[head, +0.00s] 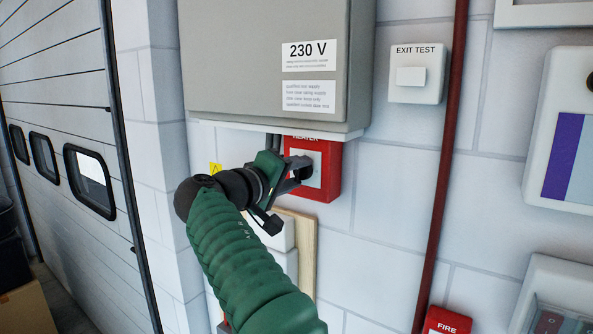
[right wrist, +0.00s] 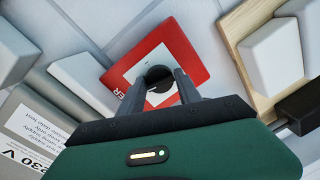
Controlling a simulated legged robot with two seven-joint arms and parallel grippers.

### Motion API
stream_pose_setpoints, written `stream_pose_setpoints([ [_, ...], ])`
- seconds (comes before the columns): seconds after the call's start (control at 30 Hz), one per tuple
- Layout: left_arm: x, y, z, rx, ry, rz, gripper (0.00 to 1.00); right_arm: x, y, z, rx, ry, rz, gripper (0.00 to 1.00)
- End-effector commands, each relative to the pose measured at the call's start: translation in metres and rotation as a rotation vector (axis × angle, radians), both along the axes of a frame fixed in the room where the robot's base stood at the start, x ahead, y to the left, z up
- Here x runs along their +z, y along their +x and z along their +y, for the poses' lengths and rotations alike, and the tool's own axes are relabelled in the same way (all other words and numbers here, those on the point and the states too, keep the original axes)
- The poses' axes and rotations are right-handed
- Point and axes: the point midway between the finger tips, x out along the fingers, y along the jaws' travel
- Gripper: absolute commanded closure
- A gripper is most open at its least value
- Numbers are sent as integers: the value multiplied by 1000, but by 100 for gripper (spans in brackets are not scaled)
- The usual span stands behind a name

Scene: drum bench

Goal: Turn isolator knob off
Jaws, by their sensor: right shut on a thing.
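A red isolator box (head: 331,187) with a pale face plate is on the wall, just under the grey 230 V cabinet. Its label reads "HEATER" and is partly cut off by the cabinet's lower edge. My right gripper (head: 300,170) is at the box's front. In the right wrist view the red isolator box (right wrist: 188,52) shows tilted, with a dark round knob (right wrist: 158,74) in its middle. My right gripper (right wrist: 160,88) is shut on the knob, one finger on each side. The fingers hide part of the knob, and I cannot tell its setting. My left gripper is not in view.
The grey cabinet (head: 270,50) overhangs the isolator. A wooden board (head: 306,240) with white boxes is below it. A dark red pipe (head: 447,150) runs down to the right, past an exit test box (head: 416,75). A shutter door (head: 60,100) is at left.

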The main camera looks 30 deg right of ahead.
Motion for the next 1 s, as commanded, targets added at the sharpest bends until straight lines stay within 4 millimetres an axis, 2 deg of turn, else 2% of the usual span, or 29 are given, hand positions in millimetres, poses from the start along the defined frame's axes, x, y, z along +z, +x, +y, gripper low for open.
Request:
stream_pose_setpoints([
  [0.03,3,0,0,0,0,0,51,5,1,1,7,-18,22,100],
  [0.4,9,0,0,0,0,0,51,5,2,2,8,-76,158,100],
  [0.9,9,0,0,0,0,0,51,5,1,1,7,-83,175,100],
  [0.93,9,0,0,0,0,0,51,5,1,1,7,-83,175,58],
  [1.0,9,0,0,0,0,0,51,4,1,1,6,-84,177,49],
])
